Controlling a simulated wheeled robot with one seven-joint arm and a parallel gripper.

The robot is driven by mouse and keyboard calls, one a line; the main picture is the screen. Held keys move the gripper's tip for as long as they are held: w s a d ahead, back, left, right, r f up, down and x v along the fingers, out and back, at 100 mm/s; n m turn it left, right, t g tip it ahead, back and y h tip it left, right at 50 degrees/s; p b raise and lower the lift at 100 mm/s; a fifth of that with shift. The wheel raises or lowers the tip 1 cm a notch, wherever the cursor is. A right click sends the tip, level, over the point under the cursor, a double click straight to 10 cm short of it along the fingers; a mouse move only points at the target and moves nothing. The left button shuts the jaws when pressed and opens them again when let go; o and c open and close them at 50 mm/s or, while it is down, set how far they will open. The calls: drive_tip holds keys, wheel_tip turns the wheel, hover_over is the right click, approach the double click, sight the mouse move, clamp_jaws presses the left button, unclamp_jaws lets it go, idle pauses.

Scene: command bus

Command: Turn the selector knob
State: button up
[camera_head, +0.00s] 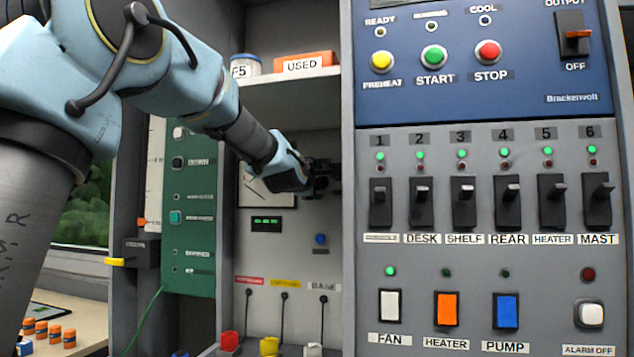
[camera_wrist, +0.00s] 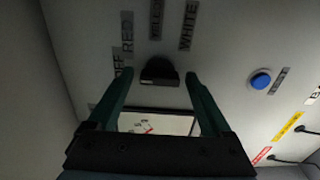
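The selector knob (camera_wrist: 160,72) is a dark, short knob on a pale panel in the wrist view. Labels around it include OFF, RED and WHITE, and another that is hard to read. My gripper (camera_wrist: 159,75) is open, with one green finger on each side of the knob and a visible gap on both sides. I cannot tell how deep the fingertips reach. In the head view my gripper (camera_head: 322,178) is at the recessed panel beside the blue-grey console, and the knob is hidden behind it.
A blue button (camera_wrist: 260,80) is right of the knob. A meter (camera_wrist: 157,123) shows between the fingers. A shelf (camera_head: 290,88) with a can and an orange box is above my gripper. The console's side wall (camera_head: 348,200) stands close on the right. Cables hang below.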

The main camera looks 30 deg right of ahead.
drive_tip(key=c, duration=1.2)
drive_tip(key=shift+m, duration=0.3)
drive_tip(key=shift+f+m+b, duration=0.15)
drive_tip(key=shift+m+b, duration=0.75)
drive_tip(key=shift+m, duration=0.3)
drive_tip(key=m+b, duration=0.1)
drive_tip(key=m, duration=0.3)
drive_tip(key=shift+m, duration=0.3)
drive_tip(key=m, duration=0.4)
drive_tip(key=shift+b, duration=0.3)
drive_tip(key=shift+m, duration=2.1)
